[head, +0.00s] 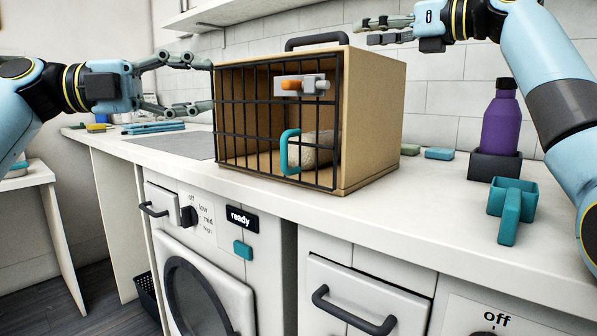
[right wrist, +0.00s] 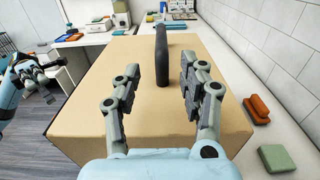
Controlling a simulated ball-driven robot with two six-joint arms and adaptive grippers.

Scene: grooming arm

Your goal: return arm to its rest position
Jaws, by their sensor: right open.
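My left gripper (head: 212,85) is at the left of the head view. Its fingers are spread, with nothing between them, and the tips are at the left edge of the carrier's black barred door (head: 255,125). My right gripper (head: 362,32) is above and to the right of the carrier (head: 372,120) in the head view. It is open and empty in the right wrist view (right wrist: 158,80). There the carrier's dark top handle (right wrist: 161,55) appears between its fingers; I cannot tell the distance to it. The door looks shut, with an orange-tipped latch (head: 300,86) and a teal handle (head: 290,152).
A pale rounded object (head: 318,148) lies inside the carrier. A purple bottle (head: 500,120) in a dark holder and a teal mug-like scoop (head: 513,205) stand on the counter (head: 420,195) at right. Small blocks (head: 438,153) lie behind the carrier. A wall shelf (head: 240,12) is above.

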